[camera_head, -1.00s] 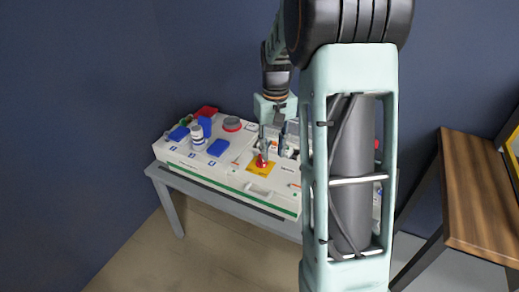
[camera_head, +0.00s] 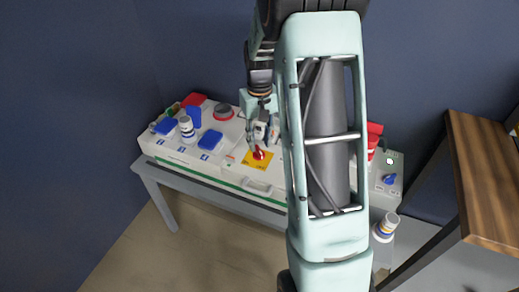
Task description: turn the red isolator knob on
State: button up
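The red isolator knob (camera_head: 259,154) sits on a yellow plate (camera_head: 262,163) on the top of the white socket box (camera_head: 231,168). My gripper (camera_head: 262,138) points down just above and behind the knob. Its fingertips are close to the knob; I cannot tell whether they touch it. The fingers are small here, and their gap is not clear. The knob's exact angle is too small to read.
Blue socket covers (camera_head: 210,140), a white-and-blue plug (camera_head: 187,129) and a grey round part (camera_head: 223,112) are on the box's left. A grey box with a blue knob (camera_head: 389,180) and another plug (camera_head: 385,227) are at right. A wooden table (camera_head: 485,180) stands far right. My arm hides the middle.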

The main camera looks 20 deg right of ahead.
aim_at(260, 151)
jog(key=shift+f, duration=1.6)
grip_shut()
